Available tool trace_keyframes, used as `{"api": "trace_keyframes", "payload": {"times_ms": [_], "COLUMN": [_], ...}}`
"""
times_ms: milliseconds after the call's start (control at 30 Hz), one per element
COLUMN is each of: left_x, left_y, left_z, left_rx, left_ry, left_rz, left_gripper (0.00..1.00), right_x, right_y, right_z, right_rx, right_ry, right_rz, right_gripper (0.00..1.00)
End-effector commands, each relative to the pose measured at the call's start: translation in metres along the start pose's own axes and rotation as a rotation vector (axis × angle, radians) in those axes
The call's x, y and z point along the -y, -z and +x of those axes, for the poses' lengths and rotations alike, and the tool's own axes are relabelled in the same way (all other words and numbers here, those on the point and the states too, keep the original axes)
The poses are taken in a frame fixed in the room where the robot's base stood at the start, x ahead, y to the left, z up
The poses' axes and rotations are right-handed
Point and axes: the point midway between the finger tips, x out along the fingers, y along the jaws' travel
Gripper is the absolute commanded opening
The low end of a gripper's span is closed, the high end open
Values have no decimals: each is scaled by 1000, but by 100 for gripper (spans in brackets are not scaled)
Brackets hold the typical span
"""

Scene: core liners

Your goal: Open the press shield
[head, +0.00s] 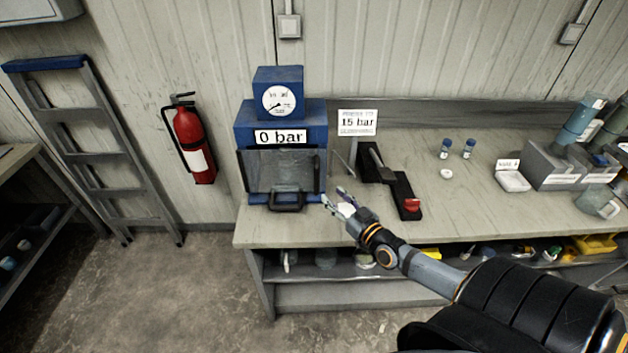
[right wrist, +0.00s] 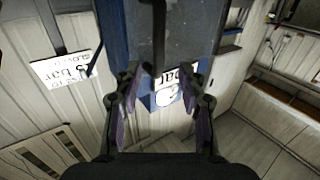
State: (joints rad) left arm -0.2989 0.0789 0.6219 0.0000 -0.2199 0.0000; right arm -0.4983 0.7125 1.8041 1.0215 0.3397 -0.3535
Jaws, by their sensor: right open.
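The blue press (head: 318,137) stands at the left end of the workbench, with a round gauge (head: 279,99) on top and a "0 bar" display (head: 281,137). Its clear, dark-framed shield (head: 275,168) is down over the front opening. A dark handle (head: 287,209) is at the shield's lower edge. My right gripper (head: 335,197) is open and empty, just right of the handle and apart from it in the head view. In the right wrist view, the open fingers (right wrist: 159,95) point at the press, and a dark bar (right wrist: 158,38) shows ahead between them. My left gripper is out of view.
A black lever base with a red knob (head: 411,205) lies right of the press, near my right forearm. A "15 bar" sign (head: 357,122) stands behind. Small jars, a white dish and grey bins (head: 550,170) sit farther right. A fire extinguisher (head: 194,143) hangs left.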

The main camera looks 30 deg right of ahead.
Motion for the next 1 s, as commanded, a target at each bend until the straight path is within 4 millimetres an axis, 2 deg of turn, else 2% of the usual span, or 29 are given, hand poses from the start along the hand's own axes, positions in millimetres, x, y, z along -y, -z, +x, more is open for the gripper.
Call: {"api": "trace_keyframes", "payload": {"times_ms": [300, 500, 833, 867, 1000], "left_x": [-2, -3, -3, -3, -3], "left_y": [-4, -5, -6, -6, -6], "left_z": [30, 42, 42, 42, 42], "left_rx": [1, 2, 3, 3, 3], "left_ry": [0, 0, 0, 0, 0], "left_rz": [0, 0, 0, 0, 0], "left_gripper": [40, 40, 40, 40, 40], "right_x": [0, 0, 1, 1, 1], "right_y": [-4, -3, -1, -1, -1], "right_z": [65, 92, 98, 98, 98], "right_rx": [-6, -2, 2, 2, 2], "right_ry": [-1, 0, 1, 1, 1], "right_rz": [3, 0, 0, 0, 0], "right_gripper": [41, 41, 41, 39, 20]}}
